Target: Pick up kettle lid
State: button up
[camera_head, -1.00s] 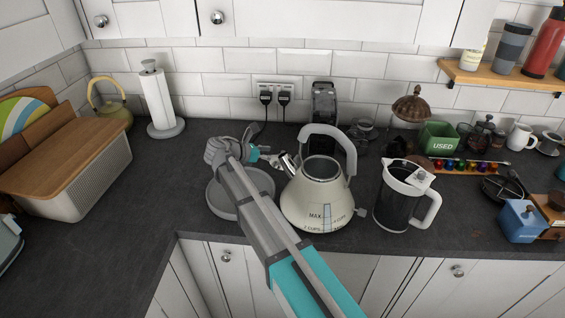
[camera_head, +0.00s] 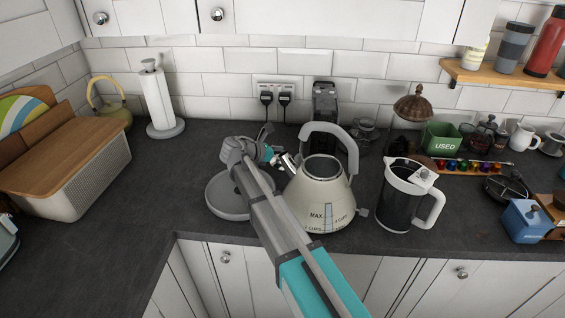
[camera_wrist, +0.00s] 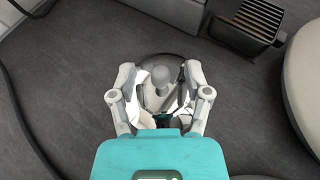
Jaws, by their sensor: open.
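The kettle lid (camera_wrist: 161,76), pale and round with a grey knob, lies on the dark worktop in the wrist view. My gripper (camera_wrist: 160,88) is open, with one finger on each side of the knob. Whether the fingers touch the lid cannot be told. In the head view the lid cannot be made out, and my arm reaches left of the kettle. The cream kettle (camera_head: 318,203) stands upright without its lid, its grey handle arched over the open top. Its side shows at the right of the wrist view (camera_wrist: 306,85).
A round grey dish (camera_head: 226,207) lies left of the kettle, partly under my arm. A glass jug (camera_head: 398,205) stands to the right. A black slatted appliance (camera_wrist: 249,22) is behind, and a cable (camera_wrist: 22,120) runs at left.

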dwell(0.4)
grip_shut()
